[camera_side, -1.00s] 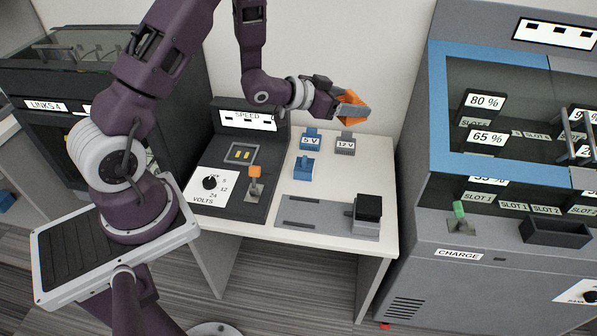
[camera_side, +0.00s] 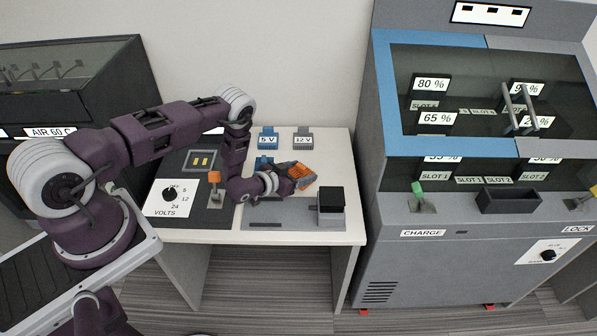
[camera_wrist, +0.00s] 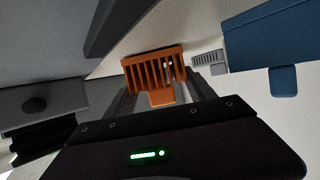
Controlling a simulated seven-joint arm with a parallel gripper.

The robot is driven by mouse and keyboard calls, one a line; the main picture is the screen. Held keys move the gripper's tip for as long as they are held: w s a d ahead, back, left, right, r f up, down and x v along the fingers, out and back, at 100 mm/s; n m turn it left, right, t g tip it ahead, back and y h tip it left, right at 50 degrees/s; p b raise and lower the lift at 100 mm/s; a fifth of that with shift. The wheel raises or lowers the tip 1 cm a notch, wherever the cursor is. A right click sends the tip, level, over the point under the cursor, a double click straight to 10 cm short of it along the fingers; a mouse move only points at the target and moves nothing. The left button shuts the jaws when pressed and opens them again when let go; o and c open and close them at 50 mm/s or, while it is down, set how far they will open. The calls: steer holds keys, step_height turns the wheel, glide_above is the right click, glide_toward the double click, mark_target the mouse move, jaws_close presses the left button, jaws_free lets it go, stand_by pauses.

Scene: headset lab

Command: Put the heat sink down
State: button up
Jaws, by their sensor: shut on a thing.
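The orange finned heat sink (camera_side: 304,174) is held in my gripper (camera_side: 291,178) above the white table, in front of the 12 V block. It sits just behind the grey rail plate and left of the black block. In the wrist view the heat sink (camera_wrist: 153,68) has its fins facing outward, and its narrower base is between the fingers of my gripper (camera_wrist: 158,98). The fingers are shut on it. I cannot tell whether its underside touches anything.
A large grey charging cabinet (camera_side: 440,250) stands right.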

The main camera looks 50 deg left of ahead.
steer(key=shift+f, duration=0.15)
steer(key=o, duration=1.6)
steer(key=shift+o, duration=0.2)
